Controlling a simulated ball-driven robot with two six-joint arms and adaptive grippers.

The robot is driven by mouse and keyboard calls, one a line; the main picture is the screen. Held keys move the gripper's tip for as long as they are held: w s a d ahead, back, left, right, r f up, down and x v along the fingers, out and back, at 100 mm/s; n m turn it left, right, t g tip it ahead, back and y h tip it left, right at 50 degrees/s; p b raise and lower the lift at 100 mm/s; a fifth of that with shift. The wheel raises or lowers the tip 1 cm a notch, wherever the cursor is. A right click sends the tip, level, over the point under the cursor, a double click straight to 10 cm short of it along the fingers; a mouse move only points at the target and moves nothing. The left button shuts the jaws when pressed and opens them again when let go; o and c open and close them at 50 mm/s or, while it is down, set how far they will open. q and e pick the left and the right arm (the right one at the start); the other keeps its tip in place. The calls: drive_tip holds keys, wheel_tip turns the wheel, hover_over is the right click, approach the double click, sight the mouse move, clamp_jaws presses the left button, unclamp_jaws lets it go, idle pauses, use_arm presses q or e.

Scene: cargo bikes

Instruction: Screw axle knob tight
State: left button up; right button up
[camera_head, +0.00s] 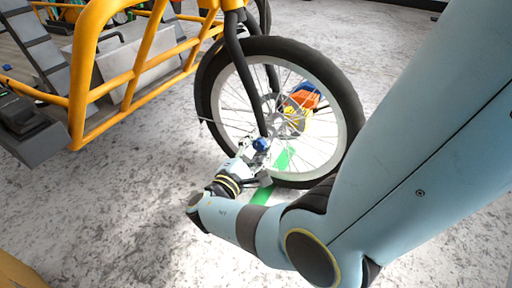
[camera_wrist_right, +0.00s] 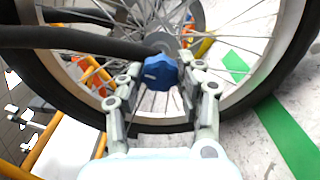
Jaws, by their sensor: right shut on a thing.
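The blue axle knob (camera_wrist_right: 160,72) sits at the hub of the bike's front wheel, at the lower end of the black fork leg (camera_wrist_right: 70,40). In the head view the knob (camera_head: 261,144) shows small beside the fork end. My right gripper (camera_wrist_right: 160,85) has its two fingers on either side of the knob and is shut on it. It also shows in the head view (camera_head: 257,152), reaching the hub from the front. The wheel (camera_head: 340,95) stands upright with its spokes and brake disc visible. My left gripper is not in view.
The yellow cargo bike frame (camera_head: 78,80) and its grey box (camera_head: 135,70) stand to the left. A green floor stripe (camera_head: 265,195) runs under the wheel. Orange and blue objects (camera_head: 303,96) show behind the spokes. The floor in front is clear.

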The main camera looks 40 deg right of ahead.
drive_tip(key=shift+f+m, duration=0.1)
drive_tip(key=shift+m, duration=0.6)
drive_tip(key=o, duration=1.1)
drive_tip(key=shift+o, duration=0.2)
